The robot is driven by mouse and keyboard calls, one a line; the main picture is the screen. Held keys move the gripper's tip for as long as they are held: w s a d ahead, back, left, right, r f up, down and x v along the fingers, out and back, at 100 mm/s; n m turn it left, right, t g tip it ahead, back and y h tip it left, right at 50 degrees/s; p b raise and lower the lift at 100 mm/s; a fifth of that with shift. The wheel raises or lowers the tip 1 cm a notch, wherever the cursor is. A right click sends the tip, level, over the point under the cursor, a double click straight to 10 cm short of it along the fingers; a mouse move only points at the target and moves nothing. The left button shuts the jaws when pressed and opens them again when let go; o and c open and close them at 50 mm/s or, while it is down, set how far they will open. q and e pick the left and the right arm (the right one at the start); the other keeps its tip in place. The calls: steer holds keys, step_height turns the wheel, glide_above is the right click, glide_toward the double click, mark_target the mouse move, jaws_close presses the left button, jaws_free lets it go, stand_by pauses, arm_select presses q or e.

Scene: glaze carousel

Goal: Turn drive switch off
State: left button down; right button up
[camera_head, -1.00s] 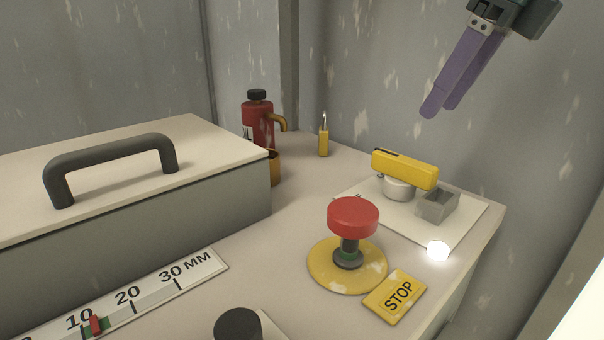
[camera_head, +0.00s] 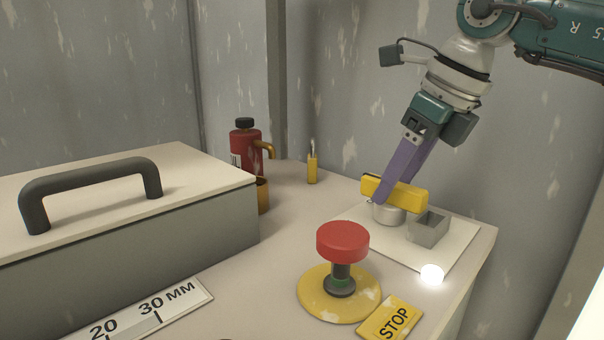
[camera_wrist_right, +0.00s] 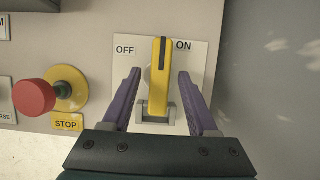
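The drive switch is a yellow handle (camera_head: 394,193) on a round grey hub, mounted on a pale plate (camera_head: 455,257). In the right wrist view the yellow handle (camera_wrist_right: 160,75) stands between an OFF label (camera_wrist_right: 124,50) on the left and an ON label (camera_wrist_right: 184,45) on the right. A grey square bracket (camera_head: 429,229) sits by the handle's end. My right gripper (camera_head: 388,197) is at the handle; in the wrist view its purple fingers (camera_wrist_right: 160,90) are spread on either side with gaps. My left gripper is not in view.
A red mushroom button (camera_head: 342,241) with a STOP label (camera_head: 392,319) stands in front of the switch. A glowing white lamp (camera_head: 431,274) is at the plate's front corner. A red flask (camera_head: 246,150), yellow padlock-like item (camera_head: 312,169) and handled grey box (camera_head: 150,230) are left.

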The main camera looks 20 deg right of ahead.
jaws_close()
steer(key=shift+n, duration=0.3)
stand_by(0.4)
steer(key=shift+r+n+y, duration=0.1)
steer(key=shift+n+y, duration=0.4)
steer(key=shift+n, duration=0.4)
steer(key=n+g, duration=0.1)
steer(key=n, duration=0.1)
steer(key=shift+w+d+n+y, duration=0.1)
steer(key=shift+n+y, duration=0.2)
steer(key=shift+y, duration=0.1)
steer(key=shift+n+g+y+b, duration=0.3)
steer(key=shift+n+g, duration=0.1)
steer(key=shift+n, duration=0.8)
steer(key=shift+w+n+g+b, duration=0.1)
steer(key=shift+n+g+b, duration=0.45)
steer(key=shift+n, duration=0.75)
steer(key=shift+d+n, duration=0.1)
steer(key=shift+n, duration=0.2)
